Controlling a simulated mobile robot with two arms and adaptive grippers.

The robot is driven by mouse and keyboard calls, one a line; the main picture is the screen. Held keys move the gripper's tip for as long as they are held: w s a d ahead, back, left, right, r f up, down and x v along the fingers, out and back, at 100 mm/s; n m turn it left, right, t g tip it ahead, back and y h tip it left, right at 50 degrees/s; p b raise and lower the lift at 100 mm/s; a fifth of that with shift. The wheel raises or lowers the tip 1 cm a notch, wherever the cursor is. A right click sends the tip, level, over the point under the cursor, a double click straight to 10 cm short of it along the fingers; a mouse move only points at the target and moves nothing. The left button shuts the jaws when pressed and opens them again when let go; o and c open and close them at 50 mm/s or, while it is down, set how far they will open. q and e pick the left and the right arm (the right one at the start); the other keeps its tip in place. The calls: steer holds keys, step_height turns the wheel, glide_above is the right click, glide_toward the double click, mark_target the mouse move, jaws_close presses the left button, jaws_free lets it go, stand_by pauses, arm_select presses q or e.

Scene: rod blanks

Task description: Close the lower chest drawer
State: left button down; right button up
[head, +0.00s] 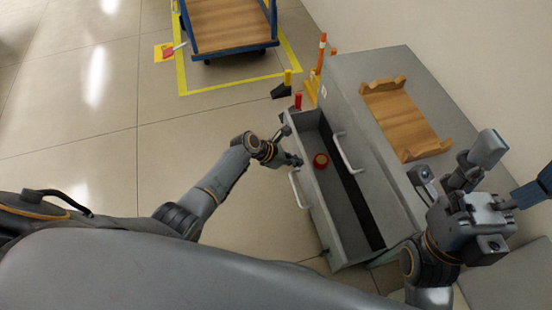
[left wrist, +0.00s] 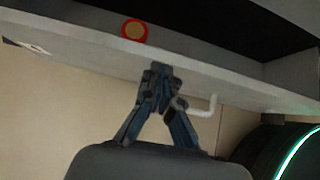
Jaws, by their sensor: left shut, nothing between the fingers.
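The lower chest drawer (head: 345,225) is pulled out from the grey chest (head: 350,75). A red round piece with a tan top (head: 320,161) stands inside it, and it also shows in the left wrist view (left wrist: 134,31). The drawer's pale handle (head: 298,188) is on its front, and its end shows in the left wrist view (left wrist: 207,106). My left gripper (head: 295,160) is shut and empty, its fingertips (left wrist: 160,72) at the outer face of the drawer front beside the handle. I cannot tell if they touch. My right gripper (head: 472,195) is above the chest's near end.
A wooden cradle (head: 405,118) lies on the chest top. The upper drawer's handle (head: 347,153) shows above the open drawer. Orange and yellow items (head: 318,70) stand past the chest's far end. A blue cart (head: 230,30) stands inside yellow floor lines. The floor left of the drawer is clear.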

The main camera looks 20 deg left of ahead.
arm_select(q)
steer(key=w+d+b, duration=0.1)
steer(key=w+d, duration=0.4)
steer(key=d, duration=0.3)
steer(key=shift+w+d, duration=0.15)
steer(key=shift+w, duration=0.15)
steer(key=shift+s, duration=0.1)
